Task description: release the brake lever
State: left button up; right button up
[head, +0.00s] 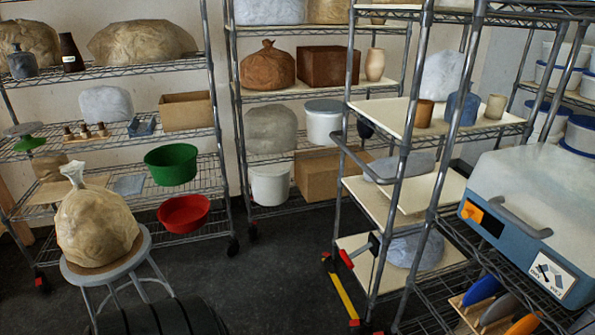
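No part is clearly marked as the brake lever. Low on the wheeled rack (404,165) at the right, a red and black handle (347,258) sticks out at the rack's left front post. Just below it, a yellow bar (342,292) with red ends slants down toward the floor, and a small red piece (354,323) shows at the post's foot. I cannot tell which of these is the lever or whether it is engaged. Neither of my grippers is in view.
A stool (108,266) with a wrapped clay lump (95,222) stands at the left. Wire shelves (110,140) with bowls and clay line the back. A grey-blue machine (535,210) sits at the right. The dark floor (275,275) between is clear.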

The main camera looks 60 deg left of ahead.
aim_at(347, 258)
jog(key=u, duration=1.4)
